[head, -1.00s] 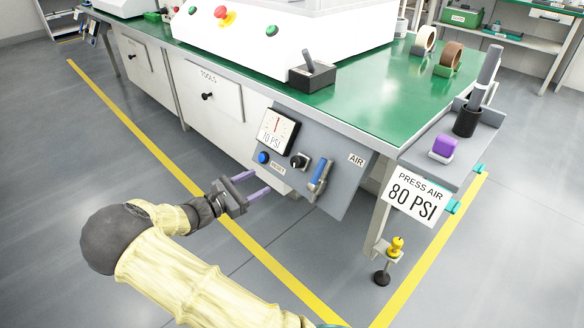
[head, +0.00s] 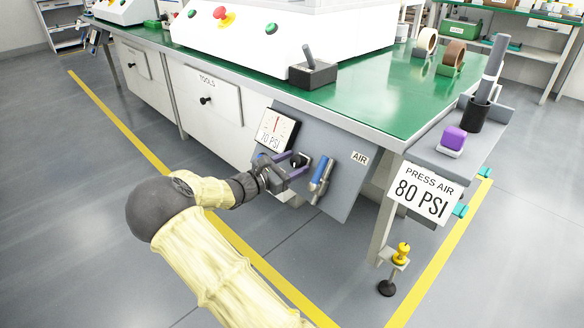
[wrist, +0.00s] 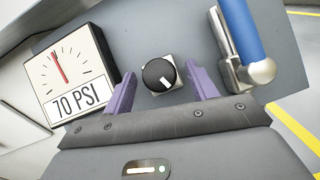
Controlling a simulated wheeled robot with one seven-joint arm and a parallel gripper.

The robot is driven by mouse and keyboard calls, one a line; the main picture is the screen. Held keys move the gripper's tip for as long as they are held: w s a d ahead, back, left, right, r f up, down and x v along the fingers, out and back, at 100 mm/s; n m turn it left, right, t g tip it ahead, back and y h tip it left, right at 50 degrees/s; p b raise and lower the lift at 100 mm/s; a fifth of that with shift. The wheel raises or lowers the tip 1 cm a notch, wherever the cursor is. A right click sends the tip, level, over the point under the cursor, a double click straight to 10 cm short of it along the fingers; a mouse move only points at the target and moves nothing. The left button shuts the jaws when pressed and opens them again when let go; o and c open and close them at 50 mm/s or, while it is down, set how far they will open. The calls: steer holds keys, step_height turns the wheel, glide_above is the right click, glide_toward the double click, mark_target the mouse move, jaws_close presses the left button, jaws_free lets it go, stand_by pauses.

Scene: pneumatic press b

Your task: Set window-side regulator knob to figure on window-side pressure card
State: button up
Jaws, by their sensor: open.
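The black regulator knob (wrist: 158,75) with a white pointer mark sits on a grey panel under the bench edge; its pointer aims toward the lower right in the wrist view. The gauge (wrist: 72,72) beside it reads 70 PSI and also shows in the head view (head: 277,129). The pressure card (head: 425,191) reads PRESS AIR 80 PSI. My gripper (head: 299,164) is open in front of the panel. In the wrist view its purple fingers (wrist: 163,88) stand either side of the knob, apart from it.
A blue-handled valve lever (wrist: 241,35) stands close to the right finger, on the same panel; it also shows in the head view (head: 320,173). An AIR label (head: 360,158) is right of it. A side shelf (head: 437,157) holds a purple block (head: 453,138).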

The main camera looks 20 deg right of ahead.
steer(key=shift+c, duration=0.3)
steer(key=c, duration=0.9)
steer(key=shift+r, duration=0.1)
steer(key=shift+r+p, duration=0.1)
steer(key=shift+p, duration=0.45)
steer(key=shift+r+m+g+p, duration=0.1)
steer(key=shift+m+g+p, duration=0.2)
steer(key=shift+m+p, duration=0.25)
steer(key=shift+w+m+g+p, duration=0.1)
steer(key=shift+m+g+p, duration=0.4)
steer(key=shift+m+p, duration=0.3)
steer(key=m+g+p, duration=0.1)
steer(key=m+p, duration=0.1)
steer(key=shift+g+p, duration=0.3)
steer(key=shift+f+m+g, duration=0.25)
steer(key=shift+m+g, duration=0.05)
steer(key=shift+m, duration=0.35)
